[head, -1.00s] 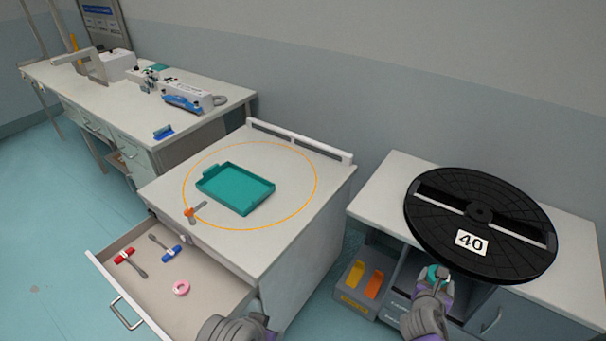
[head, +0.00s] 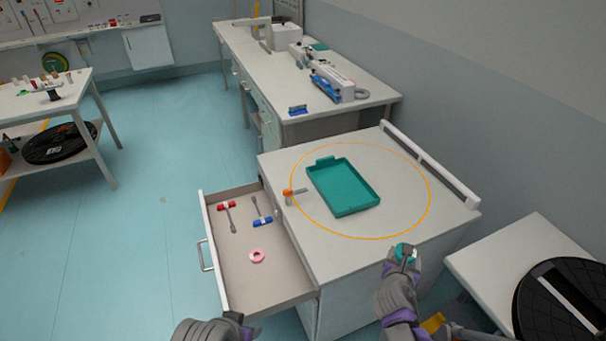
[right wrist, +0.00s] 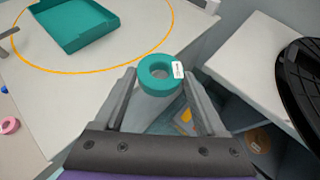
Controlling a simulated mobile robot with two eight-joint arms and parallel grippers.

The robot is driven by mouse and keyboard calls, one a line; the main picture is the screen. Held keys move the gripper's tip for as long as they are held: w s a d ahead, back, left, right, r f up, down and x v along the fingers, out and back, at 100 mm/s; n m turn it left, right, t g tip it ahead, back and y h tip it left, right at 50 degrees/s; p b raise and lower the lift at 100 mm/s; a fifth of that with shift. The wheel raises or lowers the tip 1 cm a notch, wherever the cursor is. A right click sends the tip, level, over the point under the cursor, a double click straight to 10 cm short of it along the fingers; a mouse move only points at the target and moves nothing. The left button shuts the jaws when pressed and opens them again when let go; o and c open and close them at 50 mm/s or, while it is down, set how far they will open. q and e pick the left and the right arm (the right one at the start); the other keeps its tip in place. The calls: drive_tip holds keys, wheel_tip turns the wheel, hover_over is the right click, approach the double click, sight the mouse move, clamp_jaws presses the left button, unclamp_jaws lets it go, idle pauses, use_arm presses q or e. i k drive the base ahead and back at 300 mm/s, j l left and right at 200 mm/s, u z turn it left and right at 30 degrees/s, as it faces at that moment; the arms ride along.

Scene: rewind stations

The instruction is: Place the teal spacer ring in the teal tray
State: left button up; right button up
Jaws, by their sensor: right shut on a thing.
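The teal spacer ring (head: 405,252) is held in my right gripper (head: 407,262), in front of the cabinet's right front edge. In the right wrist view the ring (right wrist: 160,75), with a small white label, sits between the two fingertips (right wrist: 158,84). The teal tray (head: 343,187) lies empty on the cabinet top inside an orange circle line; it also shows at the upper left of the right wrist view (right wrist: 75,25). The ring is to the right of and nearer than the tray. My left gripper (head: 240,325) is at the bottom edge, its fingers mostly hidden.
An open drawer (head: 225,265) holds a pink ring (head: 257,256) and red and blue handled tools. An orange-tipped item (head: 290,194) stands near the tray. A rail (head: 430,165) edges the cabinet's back. A black reel (head: 565,305) lies on the right bench.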

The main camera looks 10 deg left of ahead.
sight(348, 196)
drive_tip(key=i+l+u, duration=0.1)
drive_tip(key=u, duration=0.3)
drive_tip(key=i+l+u, duration=0.15)
drive_tip(key=u, duration=0.25)
drive_tip(key=l+u, duration=0.2)
drive_tip(key=u, duration=0.2)
drive_tip(key=i+l+u, duration=0.25)
drive_tip(key=l+u, duration=0.25)
